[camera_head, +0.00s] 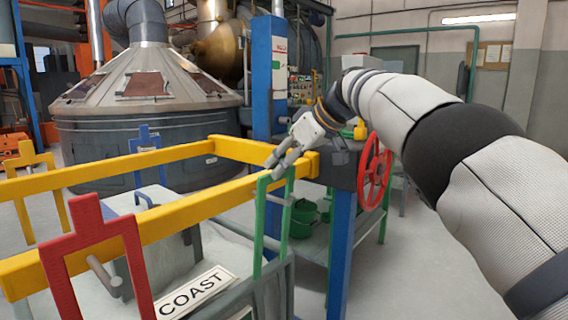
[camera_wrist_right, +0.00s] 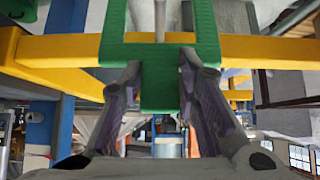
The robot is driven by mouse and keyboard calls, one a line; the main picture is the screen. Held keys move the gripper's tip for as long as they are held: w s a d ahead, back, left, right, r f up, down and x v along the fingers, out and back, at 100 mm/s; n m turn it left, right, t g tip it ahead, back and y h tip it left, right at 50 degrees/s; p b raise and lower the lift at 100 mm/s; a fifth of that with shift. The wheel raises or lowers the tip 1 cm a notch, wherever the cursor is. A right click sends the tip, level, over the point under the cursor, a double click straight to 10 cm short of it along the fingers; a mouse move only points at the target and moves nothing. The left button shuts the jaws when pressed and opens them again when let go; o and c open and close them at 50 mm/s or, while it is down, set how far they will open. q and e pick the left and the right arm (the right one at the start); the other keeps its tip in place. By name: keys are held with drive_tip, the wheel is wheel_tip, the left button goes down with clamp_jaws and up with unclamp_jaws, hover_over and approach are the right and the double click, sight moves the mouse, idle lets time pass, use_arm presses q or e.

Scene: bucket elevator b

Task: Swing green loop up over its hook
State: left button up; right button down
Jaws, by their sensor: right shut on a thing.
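The green loop (camera_head: 259,228) is a flat upright frame at the near right corner of the yellow rail (camera_head: 190,210), with its lower part down by the grey bin. My right gripper (camera_head: 277,163) is at its top, reaching in from the right. In the right wrist view the gripper (camera_wrist_right: 162,95) is shut on the green tab (camera_wrist_right: 159,85) of the loop, one finger on each side. A grey rod (camera_wrist_right: 160,18), perhaps the hook, shows through the loop's opening; I cannot tell whether they touch. My left gripper is not in view.
A red loop (camera_head: 82,240) stands at the near left, with a grey peg in its opening. Blue (camera_head: 146,138) and yellow (camera_head: 29,158) loops stand farther back. A red handwheel (camera_head: 375,172) and blue post (camera_head: 341,250) are right of the rail. Open floor lies at right.

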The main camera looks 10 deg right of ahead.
idle(0.3)
drive_tip(key=c, duration=1.2)
unclamp_jaws()
drive_tip(key=shift+s, duration=0.1)
